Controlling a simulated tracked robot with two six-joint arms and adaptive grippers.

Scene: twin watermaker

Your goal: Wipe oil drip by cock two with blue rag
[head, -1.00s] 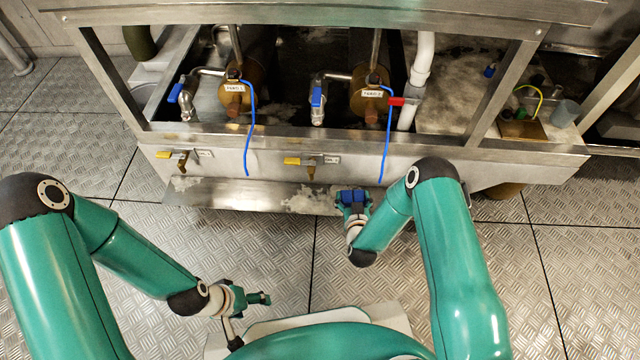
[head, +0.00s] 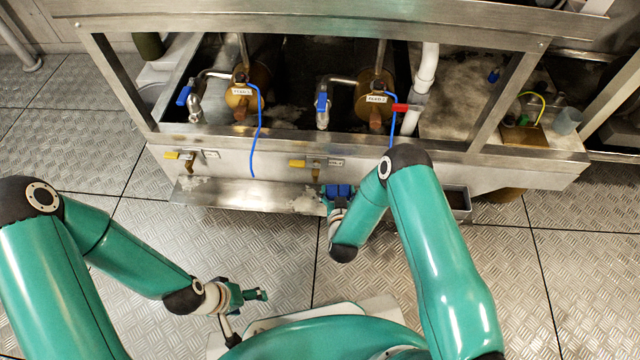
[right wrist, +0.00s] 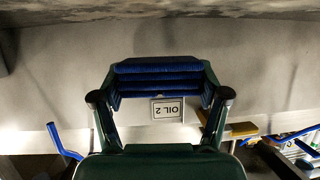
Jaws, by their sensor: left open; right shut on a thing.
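Cock two, a small brass cock with a yellow handle (head: 297,163), sits on the steel front panel beside its label (head: 336,163). In the right wrist view the label (right wrist: 168,110) reads "OIL 2" upside down, and the yellow handle (right wrist: 242,129) is to its right. My right gripper (head: 338,197) is shut on the folded blue rag (head: 340,190), low in front of the panel, below and right of the cock. The rag (right wrist: 160,78) spans between its fingers. I cannot make out the oil drip. My left gripper (head: 256,295) is open and empty, away from the panel.
A steel ledge (head: 235,196) with pale patches runs below the cocks. Another yellow-handled cock (head: 183,156) is further left. Blue tubes (head: 258,135) hang over the panel edge. A dark open box (head: 458,198) stands right of my right arm. The left floor is clear.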

